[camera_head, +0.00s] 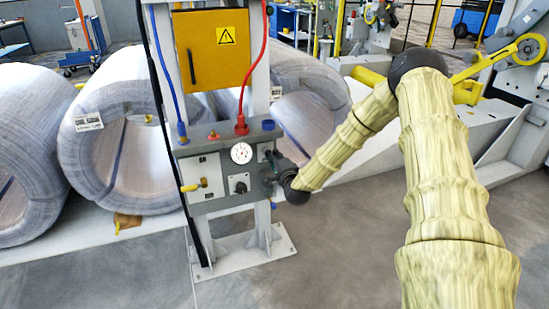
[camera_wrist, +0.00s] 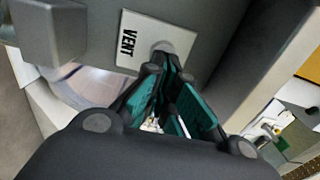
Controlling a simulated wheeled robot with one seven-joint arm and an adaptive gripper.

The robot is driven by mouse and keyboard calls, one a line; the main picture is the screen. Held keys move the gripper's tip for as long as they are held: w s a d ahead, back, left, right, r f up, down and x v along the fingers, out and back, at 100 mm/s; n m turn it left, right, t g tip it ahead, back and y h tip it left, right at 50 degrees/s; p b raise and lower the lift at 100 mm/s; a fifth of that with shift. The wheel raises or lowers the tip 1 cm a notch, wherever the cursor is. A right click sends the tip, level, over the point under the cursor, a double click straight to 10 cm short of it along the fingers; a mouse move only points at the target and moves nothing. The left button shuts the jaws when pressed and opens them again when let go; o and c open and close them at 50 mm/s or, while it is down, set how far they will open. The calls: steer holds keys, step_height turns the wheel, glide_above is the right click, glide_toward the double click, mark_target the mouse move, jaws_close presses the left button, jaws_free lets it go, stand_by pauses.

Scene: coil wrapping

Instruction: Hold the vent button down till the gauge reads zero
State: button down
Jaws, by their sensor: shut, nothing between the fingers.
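The grey control box (camera_head: 210,170) on the white post carries a round white gauge (camera_head: 241,153). Its needle is too small to read for sure. In the wrist view a white plate marked VENT (camera_wrist: 138,42) is on the box face. A grey rounded knob, seemingly the vent button (camera_wrist: 166,47), shows at the plate's edge, partly hidden by my fingers. My gripper (camera_wrist: 167,72) is shut and empty, its dark fingers with teal pads pointing at the button. I cannot tell whether the tips touch it. In the head view my gripper (camera_head: 270,172) is at the box's right side.
A yellow cabinet (camera_head: 212,50) is above the box, with a blue hose (camera_head: 165,75) and a red hose (camera_head: 253,80) running down to the box. A yellow-handled valve (camera_head: 193,185) is on its front. Large wrapped coils (camera_head: 78,142) stand at left. Floor in front is clear.

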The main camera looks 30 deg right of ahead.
steer(key=shift+b+x, duration=0.65)
steer(key=shift+x, duration=0.3)
steer(key=shift+d+r, duration=0.15)
steer(key=shift+r, duration=0.05)
steer(key=shift+w+r, duration=0.1)
steer(key=shift+w, duration=0.15)
steer(key=shift+w+r, duration=0.15)
steer(key=shift+r, duration=0.15)
stand_by(2.3)
steer(key=shift+s+a+f, duration=0.2)
steer(key=shift+s+a, duration=0.05)
steer(key=shift+s, duration=0.3)
steer(key=v, duration=1.3)
steer(key=shift+s+f+p, duration=0.25)
steer(key=shift+f+p, duration=0.05)
steer(key=shift+f, duration=0.05)
